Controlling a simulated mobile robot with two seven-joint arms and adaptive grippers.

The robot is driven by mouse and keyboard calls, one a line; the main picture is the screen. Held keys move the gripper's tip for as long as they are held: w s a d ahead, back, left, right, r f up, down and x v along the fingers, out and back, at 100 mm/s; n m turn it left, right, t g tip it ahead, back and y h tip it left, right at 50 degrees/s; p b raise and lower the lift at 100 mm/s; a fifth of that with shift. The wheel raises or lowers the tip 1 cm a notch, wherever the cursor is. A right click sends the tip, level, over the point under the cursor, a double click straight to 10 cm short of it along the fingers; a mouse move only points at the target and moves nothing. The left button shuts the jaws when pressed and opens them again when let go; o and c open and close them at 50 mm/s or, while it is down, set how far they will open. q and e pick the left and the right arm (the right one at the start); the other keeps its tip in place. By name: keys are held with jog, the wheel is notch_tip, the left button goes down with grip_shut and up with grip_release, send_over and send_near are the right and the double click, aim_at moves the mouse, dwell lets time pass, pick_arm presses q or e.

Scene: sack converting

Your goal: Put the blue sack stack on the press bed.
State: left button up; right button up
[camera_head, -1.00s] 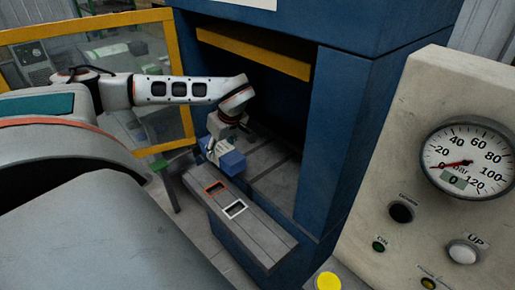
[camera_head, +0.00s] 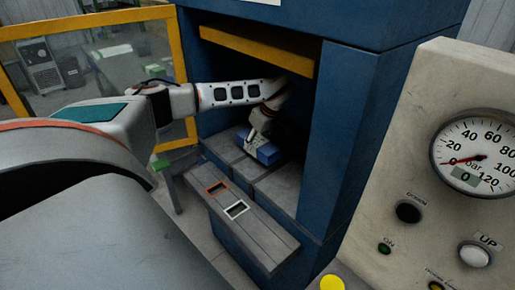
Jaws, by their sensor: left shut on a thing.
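The blue sack stack (camera_head: 266,153) is a small blue block inside the press opening, in the middle of the head view. My left gripper (camera_head: 256,139) is shut on it, reaching in from the left. The stack is over or on the grey press bed (camera_head: 283,186); I cannot tell whether it touches the bed. The gripper and wrist hide part of the stack, and the inside of the press behind is dark. My right gripper is not in view.
A grey front ledge (camera_head: 262,235) with a red-framed and a white-framed slot juts from the blue press. A yellow bar (camera_head: 258,50) crosses the top of the opening. A control panel (camera_head: 440,110) with a gauge stands at right. A yellow-framed guard (camera_head: 190,80) is at left.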

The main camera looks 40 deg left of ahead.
pick_arm(q)
notch_tip(320, 180, down, 2)
jog(key=shift+w+f, duration=0.25)
jog(key=shift+f, duration=0.2)
jog(key=shift+r, duration=0.1)
jog(key=o, duration=1.3)
jog(key=shift+c, duration=0.2)
jog(key=shift+o, duration=0.2)
